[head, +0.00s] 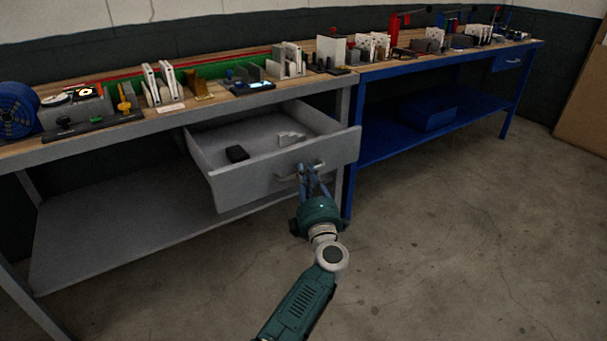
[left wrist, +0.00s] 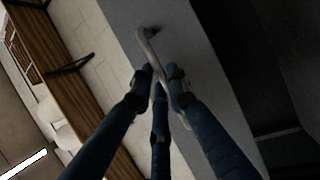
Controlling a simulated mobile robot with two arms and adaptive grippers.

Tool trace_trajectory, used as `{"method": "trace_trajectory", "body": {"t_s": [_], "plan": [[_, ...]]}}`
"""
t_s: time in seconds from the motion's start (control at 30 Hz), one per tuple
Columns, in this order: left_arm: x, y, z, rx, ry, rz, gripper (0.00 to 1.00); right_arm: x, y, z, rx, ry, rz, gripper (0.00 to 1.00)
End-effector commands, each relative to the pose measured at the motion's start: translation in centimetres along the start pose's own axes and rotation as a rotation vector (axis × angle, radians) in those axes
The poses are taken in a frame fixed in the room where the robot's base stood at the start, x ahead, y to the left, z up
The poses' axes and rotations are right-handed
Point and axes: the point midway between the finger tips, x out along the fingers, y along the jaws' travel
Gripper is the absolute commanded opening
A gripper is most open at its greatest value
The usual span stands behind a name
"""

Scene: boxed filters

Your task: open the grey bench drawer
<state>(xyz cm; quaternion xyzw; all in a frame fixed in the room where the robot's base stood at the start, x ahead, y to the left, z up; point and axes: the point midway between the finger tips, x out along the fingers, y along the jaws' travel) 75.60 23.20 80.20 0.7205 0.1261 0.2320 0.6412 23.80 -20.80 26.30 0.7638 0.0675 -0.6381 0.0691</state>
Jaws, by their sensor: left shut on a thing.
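The grey bench drawer (head: 250,180) is pulled well out from under the grey bench (head: 180,122). Inside it lie a small black item (head: 237,153) and a small pale item (head: 290,138). My left gripper (head: 309,172) is shut on the bar handle (head: 287,179) at the right part of the drawer front. In the left wrist view, the blue fingers (left wrist: 160,78) close around the handle (left wrist: 148,42) against the grey front (left wrist: 195,45). My right gripper is not in view.
A blue bench (head: 355,130) with a blue bin (head: 427,112) on its lower shelf stands to the right. Filters, fixtures and a blue reel (head: 18,110) crowd the bench tops. The concrete floor (head: 450,230) in front is clear.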

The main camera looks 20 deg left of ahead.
Motion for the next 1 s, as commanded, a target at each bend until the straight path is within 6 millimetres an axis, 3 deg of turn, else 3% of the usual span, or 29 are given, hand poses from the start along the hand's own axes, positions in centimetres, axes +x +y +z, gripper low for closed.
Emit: {"method": "trace_trajectory", "body": {"t_s": [0.27,0.3,0.4,0.73,1.0], "plan": [[0.0,-0.1,-0.2,0.002,0.004,-0.002,0.0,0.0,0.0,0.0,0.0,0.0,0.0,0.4],[0.0,-0.2,-0.2,0.002,0.004,-0.002,0.21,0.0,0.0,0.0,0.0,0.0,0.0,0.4],[0.0,-0.1,-0.1,0.002,0.004,-0.002,0.35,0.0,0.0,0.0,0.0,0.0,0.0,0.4],[-0.3,-0.1,0.0,0.0,0.001,-0.002,0.35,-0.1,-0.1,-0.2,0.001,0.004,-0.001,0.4],[-4.0,-0.2,0.0,-0.001,0.001,-0.004,0.35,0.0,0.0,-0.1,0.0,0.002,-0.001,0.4]]}}
